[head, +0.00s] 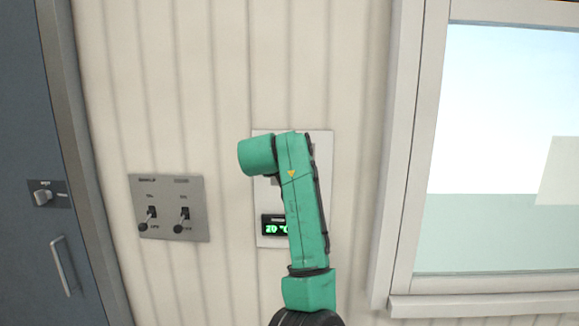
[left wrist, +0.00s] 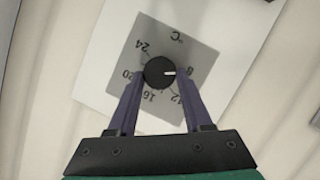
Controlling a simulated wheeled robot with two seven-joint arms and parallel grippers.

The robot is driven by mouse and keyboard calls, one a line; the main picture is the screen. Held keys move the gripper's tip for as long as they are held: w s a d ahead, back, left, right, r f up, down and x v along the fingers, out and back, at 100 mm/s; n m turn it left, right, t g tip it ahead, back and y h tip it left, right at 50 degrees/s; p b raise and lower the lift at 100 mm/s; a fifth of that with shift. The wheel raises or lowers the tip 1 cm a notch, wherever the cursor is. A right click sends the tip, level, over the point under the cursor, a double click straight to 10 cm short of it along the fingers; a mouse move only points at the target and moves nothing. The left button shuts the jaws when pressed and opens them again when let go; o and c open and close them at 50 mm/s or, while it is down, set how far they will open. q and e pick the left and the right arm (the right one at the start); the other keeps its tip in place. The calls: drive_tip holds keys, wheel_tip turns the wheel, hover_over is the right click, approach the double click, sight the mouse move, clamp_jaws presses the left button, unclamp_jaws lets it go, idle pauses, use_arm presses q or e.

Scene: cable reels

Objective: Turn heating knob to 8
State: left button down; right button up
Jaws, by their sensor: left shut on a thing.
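The round black heating knob (left wrist: 157,66) shows in the left wrist view, on a grey dial plate (left wrist: 190,42) marked 8, 12, 16, 20, 24 and °C. Its white pointer line points right, at the 8 mark. My left gripper (left wrist: 161,75) is shut on the knob, one dark finger on each side. In the head view my green left arm covers the knob and the gripper. The pale heating panel (head: 262,182) is partly visible there behind the arm. Its dark display (head: 272,226) shows green digits that look like 20 °C, partly covered. My right gripper is not in view.
A grey switch plate (head: 168,228) with two levers is on the wall left of the panel. A window (head: 480,120) with a protruding sill (head: 490,303) is at right.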

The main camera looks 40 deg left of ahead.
use_arm(q)
drive_tip(key=shift+f, duration=0.25)
drive_tip(key=c, duration=0.5)
unclamp_jaws()
drive_tip(key=shift+o, duration=0.9)
drive_tip(key=shift+r, duration=0.15)
drive_tip(key=b+v, duration=0.5)
drive_tip(key=v, duration=0.9)
drive_tip(key=shift+s, duration=0.15)
drive_tip(key=shift+d, duration=0.15)
